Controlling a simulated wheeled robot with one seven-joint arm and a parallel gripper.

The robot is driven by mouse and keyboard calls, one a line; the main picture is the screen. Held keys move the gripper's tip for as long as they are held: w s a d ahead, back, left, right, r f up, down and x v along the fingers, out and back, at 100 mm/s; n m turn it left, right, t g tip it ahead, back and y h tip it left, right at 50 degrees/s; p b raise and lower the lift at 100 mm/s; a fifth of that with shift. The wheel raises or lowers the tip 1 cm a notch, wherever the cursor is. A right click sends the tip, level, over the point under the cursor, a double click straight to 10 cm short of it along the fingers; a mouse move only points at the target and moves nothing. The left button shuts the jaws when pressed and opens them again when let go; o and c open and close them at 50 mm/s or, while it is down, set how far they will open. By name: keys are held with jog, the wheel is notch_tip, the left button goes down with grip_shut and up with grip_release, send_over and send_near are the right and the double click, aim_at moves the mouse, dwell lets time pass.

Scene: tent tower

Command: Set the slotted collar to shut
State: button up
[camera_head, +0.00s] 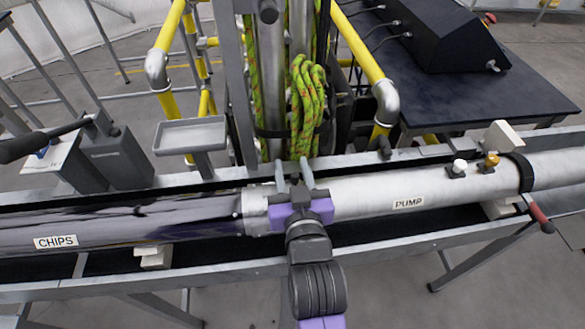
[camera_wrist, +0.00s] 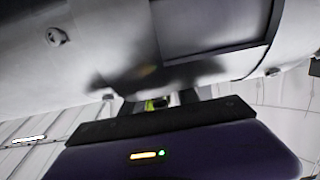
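The slotted collar (camera_head: 256,211) is a silver band around the pipe, where the dark CHIPS tube meets the pale PUMP tube. In the wrist view, a curved grey metal surface with a rectangular recess (camera_wrist: 210,28) and small screws fills the top; it appears to be the collar. My purple and grey gripper (camera_head: 293,168) is over the pipe at the collar's right side. Its two fingers point away from me and stand apart, with nothing clearly seen between them. Its purple body shows low in the wrist view. Whether the fingers touch the collar is hidden.
The pipe lies in a metal trough (camera_head: 215,267). A grey tray (camera_head: 190,135) and a dark box (camera_head: 118,157) stand behind it at left. Yellow rails (camera_head: 360,45) and hanging green rope (camera_head: 307,95) are behind my gripper. A red-handled lever (camera_head: 540,217) is at right.

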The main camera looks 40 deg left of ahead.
aim_at(295, 184)
jog(key=b+v, duration=0.1)
jog(key=v, duration=0.5)
jog(key=shift+s+d, duration=0.15)
jog(key=shift+s, duration=0.05)
jog(key=shift+s+d+r, duration=0.1)
jog(key=shift+s+d, duration=0.35)
jog(key=shift+d, duration=0.05)
